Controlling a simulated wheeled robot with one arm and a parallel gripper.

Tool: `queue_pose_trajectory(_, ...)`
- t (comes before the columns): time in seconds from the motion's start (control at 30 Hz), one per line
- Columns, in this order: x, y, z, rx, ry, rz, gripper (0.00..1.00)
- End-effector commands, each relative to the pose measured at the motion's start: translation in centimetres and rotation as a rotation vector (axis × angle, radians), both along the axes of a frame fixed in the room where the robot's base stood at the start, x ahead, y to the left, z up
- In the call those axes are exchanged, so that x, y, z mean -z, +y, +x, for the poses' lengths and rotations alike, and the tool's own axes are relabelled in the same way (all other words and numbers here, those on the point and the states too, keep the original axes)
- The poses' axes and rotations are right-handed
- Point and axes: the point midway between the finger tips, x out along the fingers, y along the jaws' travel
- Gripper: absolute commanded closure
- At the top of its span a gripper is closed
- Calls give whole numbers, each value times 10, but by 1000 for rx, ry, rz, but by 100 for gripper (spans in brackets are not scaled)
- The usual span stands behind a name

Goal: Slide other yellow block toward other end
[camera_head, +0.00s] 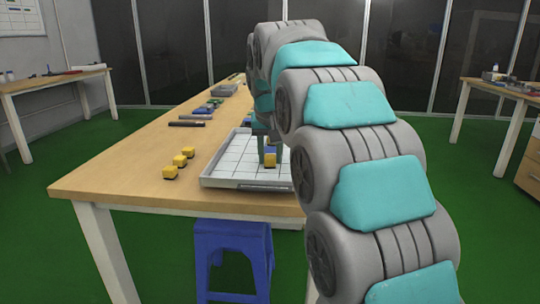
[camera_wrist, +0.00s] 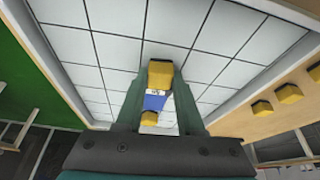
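A white tray with a grid floor (camera_head: 226,172) lies on the wooden table near its front edge. My gripper (camera_head: 270,158) points down over the tray's right part, with one finger on each side of a yellow block (camera_head: 270,161). In the wrist view this block (camera_wrist: 160,73) fills the space between the fingertips (camera_wrist: 161,76), with no clear gap at its sides. Beyond it, framed by the fingers, a blue and white item (camera_wrist: 153,101) and another yellow block (camera_wrist: 148,118) show. My arm hides the tray's right side in the head view.
Several yellow blocks (camera_head: 179,161) stand in a row on the table (camera_head: 130,170), left of the tray. Dark tools (camera_head: 188,123) lie farther back. The tray has a raised rim (camera_head: 250,188). A blue stool (camera_head: 232,245) stands below the table's front edge.

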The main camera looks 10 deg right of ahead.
Motion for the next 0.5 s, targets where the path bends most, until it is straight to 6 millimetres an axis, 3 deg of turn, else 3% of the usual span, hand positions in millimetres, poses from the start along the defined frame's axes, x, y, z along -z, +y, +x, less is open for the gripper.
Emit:
queue_pose_trajectory(0.03, 0, 0, 0, 0, 0, 0, 57)
queue_pose_trajectory(0.3, 0, 0, 0, 0, 0, 0, 28)
queue_pose_trajectory(0.5, 0, 0, 0, 0, 0, 0, 28)
